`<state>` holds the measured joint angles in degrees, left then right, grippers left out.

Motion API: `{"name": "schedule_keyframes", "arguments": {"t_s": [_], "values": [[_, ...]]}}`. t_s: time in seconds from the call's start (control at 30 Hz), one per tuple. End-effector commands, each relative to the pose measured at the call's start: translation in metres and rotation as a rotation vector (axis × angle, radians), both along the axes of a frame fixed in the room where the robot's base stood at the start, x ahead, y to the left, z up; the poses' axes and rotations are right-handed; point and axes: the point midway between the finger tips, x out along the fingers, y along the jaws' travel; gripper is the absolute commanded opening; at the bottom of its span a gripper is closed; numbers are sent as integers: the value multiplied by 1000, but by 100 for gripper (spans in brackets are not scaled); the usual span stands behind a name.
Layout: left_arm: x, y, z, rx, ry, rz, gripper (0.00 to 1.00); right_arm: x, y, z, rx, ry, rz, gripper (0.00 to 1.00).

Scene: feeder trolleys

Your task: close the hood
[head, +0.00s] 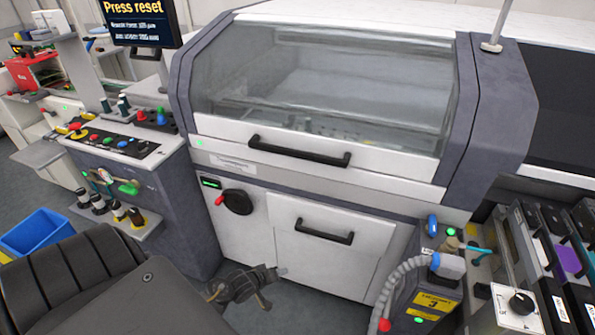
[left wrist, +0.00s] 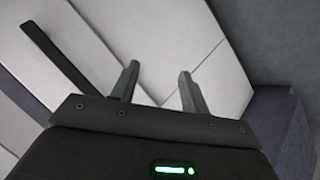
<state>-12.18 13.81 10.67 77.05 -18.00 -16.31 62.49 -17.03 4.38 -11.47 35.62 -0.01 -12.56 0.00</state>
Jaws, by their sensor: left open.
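The hood (head: 405,163) is a clear window in a white and grey frame on the front of the machine. It is down, with its lower edge along the machine's front panel; I see no clear gap there. Its black bar handle (head: 298,151) is on the white front strip. My left gripper (head: 272,287) is low in front of the machine, well below the hood handle and apart from it. In the left wrist view its two fingers (left wrist: 158,88) are spread with nothing between them. White panels and a dark bar (left wrist: 55,55) lie beyond. My right gripper is out of view.
A lower white door with a black handle (head: 310,232) is under the hood. A control console (head: 120,150) and a "Press reset" screen (head: 139,22) stand left. A feeder unit with a grey hose (head: 395,285) stands right. A blue bin (head: 37,233) is at far left.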

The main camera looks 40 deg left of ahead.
Motion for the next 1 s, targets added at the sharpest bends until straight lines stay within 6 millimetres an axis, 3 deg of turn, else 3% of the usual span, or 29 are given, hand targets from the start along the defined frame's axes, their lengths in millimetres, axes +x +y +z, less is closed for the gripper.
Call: {"name": "schedule_keyframes", "arguments": {"t_s": [0.03, 0.13, 0.2, 0.3, 0.4, 0.5, 0.6, 0.83, 1.0], "values": [[38, 24, 49, -79, -125, 75, 45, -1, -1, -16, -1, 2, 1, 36], [80, 53, 157, -265, -330, 182, 45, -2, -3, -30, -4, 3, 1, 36], [91, 64, 225, -377, -442, 217, 45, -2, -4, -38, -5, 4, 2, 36], [91, 68, 301, -503, -559, 230, 45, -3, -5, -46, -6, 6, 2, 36], [84, 66, 351, -588, -626, 226, 45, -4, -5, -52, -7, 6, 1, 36], [78, 62, 379, -637, -663, 219, 45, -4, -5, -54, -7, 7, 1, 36], [74, 60, 391, -662, -677, 218, 45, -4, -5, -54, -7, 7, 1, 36], [82, 59, 394, -670, -679, 219, 45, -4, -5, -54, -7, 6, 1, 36], [110, 58, 394, -671, -680, 220, 45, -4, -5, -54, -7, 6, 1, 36]]}}
